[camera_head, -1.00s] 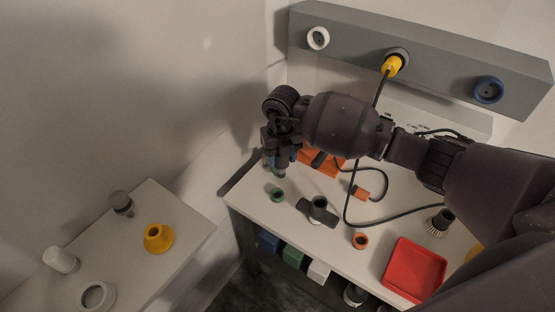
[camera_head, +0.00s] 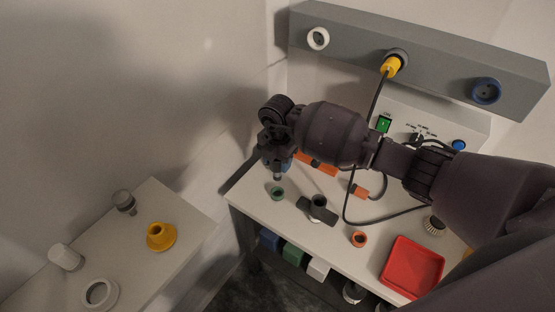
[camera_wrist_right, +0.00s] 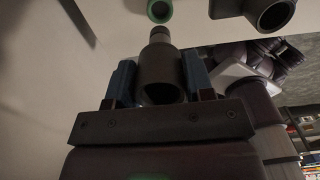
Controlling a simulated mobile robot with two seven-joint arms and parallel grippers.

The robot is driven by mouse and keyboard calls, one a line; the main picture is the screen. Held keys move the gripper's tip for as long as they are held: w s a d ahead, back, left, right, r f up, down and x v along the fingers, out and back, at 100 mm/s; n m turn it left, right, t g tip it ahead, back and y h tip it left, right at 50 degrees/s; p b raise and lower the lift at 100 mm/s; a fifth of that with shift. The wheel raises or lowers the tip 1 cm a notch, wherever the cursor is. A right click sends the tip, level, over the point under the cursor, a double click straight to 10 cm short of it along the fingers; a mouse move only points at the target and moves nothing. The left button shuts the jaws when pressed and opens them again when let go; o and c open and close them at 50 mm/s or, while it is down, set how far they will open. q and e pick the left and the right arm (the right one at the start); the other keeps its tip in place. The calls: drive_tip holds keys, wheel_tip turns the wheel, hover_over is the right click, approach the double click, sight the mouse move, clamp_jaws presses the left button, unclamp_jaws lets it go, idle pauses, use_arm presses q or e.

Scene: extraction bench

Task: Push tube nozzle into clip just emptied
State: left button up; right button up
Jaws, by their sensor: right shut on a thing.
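My right gripper (camera_head: 277,163) is shut on a dark grey tube nozzle (camera_wrist_right: 162,72), which sits between its blue-sided fingers in the right wrist view. In the head view the nozzle's tip (camera_head: 278,177) points down, just above and behind a green ring clip (camera_head: 277,193) on the bench. The green ring (camera_wrist_right: 160,10) shows ahead of the nozzle tip in the wrist view, apart from it. An orange ring clip (camera_head: 359,239) stands farther right on the bench. I cannot tell which clip was just emptied. My left gripper is not in view.
A dark grey T-shaped piece (camera_head: 318,207) stands right of the green ring. A red tray (camera_head: 412,268), a brush (camera_head: 433,226) and an orange cable connector (camera_head: 359,190) are farther right. A black cable hangs from the yellow plug (camera_head: 391,67) to the bench.

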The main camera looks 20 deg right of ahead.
sight(278, 174)
idle(0.3)
drive_tip(key=shift+f+b, duration=1)
drive_tip(key=shift+f, duration=1.9)
